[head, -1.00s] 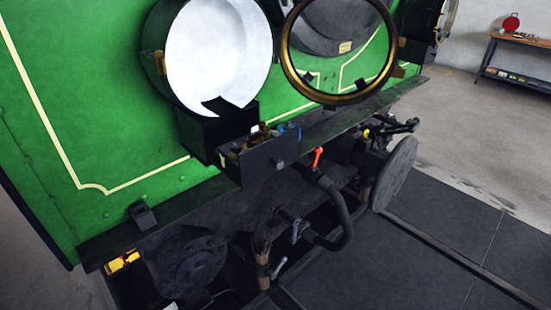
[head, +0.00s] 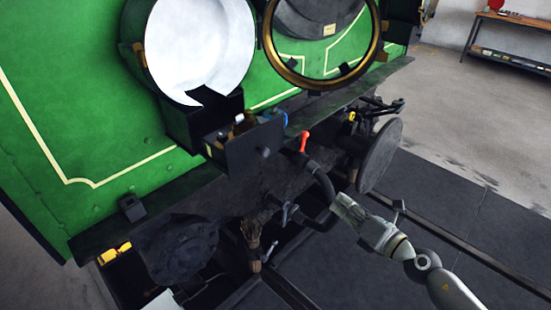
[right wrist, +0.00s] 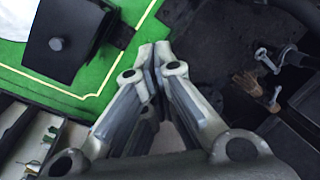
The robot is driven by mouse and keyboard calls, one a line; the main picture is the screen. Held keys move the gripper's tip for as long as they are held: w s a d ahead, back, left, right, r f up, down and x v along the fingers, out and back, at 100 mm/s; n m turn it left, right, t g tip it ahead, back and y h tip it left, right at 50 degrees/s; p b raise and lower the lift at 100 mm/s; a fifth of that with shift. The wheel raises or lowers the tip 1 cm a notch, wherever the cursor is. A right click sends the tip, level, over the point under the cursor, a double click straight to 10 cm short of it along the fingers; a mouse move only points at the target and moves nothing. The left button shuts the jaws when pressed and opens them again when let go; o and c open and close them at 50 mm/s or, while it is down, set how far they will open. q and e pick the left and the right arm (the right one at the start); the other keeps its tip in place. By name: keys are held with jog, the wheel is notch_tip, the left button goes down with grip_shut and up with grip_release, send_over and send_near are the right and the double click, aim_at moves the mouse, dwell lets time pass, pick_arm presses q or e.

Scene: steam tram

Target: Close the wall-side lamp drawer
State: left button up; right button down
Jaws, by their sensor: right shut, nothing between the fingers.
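A black lamp drawer (head: 255,150) stands pulled out under the large white-faced lamp in the head view. Its dark front has a round knob, and small items show inside behind it. I cannot tell from these frames whether it is the wall-side one. My right gripper (head: 346,207) is shut and empty, low and right of the drawer, apart from it, near the black hose. In the right wrist view its closed fingertips (right wrist: 155,55) point at the green front; a black box with a knob (right wrist: 70,40) shows at upper left. My left gripper is out of view.
A brass-rimmed round lamp door (head: 320,45) hangs open right of the lamp. A red-handled valve (head: 304,141), a black hose (head: 324,183) and a round buffer (head: 380,157) lie below and right. A workbench (head: 512,40) stands far back; the floor between is clear.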

jog(key=s+a+r+n+g+y, duration=0.1)
jog(key=s+a+r+n+y, duration=0.15)
jog(key=r+n, duration=0.3)
jog(key=s+a+r+n+g+y, duration=0.1)
jog(key=s+a+r+n, duration=0.3)
jog(key=r, duration=0.3)
jog(key=n+p, duration=0.2)
jog(key=p, duration=0.3)
send_near(258, 153)
jog(key=x, duration=0.3)
jog(key=shift+w+a+r+m, duration=0.15)
jog(key=shift+w+a+m, duration=0.15)
jog(key=shift+a, duration=0.2)
jog(key=shift+w, duration=0.15)
